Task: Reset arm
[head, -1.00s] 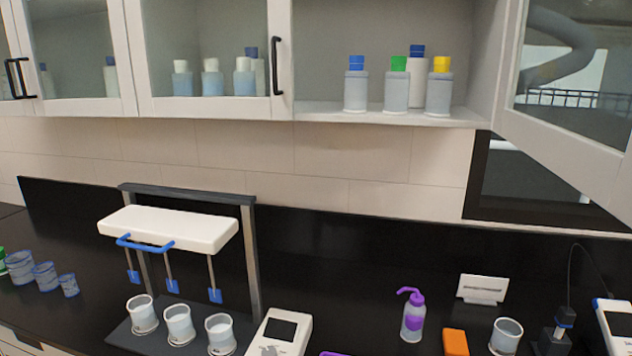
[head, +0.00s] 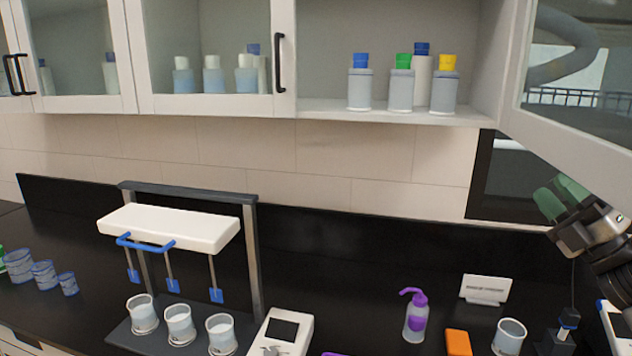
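My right gripper (head: 560,199) shows at the right edge of the head view, in front of the dark window-like panel and below the open cabinet door. Its two green fingertips stand apart with a gap between them, and nothing shows between them. It points up and to the left, clear of the counter. Part of my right arm is cut off by the right edge of the picture. My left gripper is not in view.
The open cabinet door (head: 575,130) hangs close above my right gripper. Bottles stand on the cabinet shelf (head: 325,111). Below are a purple-capped wash bottle (head: 415,318), a white sign (head: 485,289), an orange block (head: 458,342), a beaker (head: 509,337) and a stirrer stand (head: 250,270) at left.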

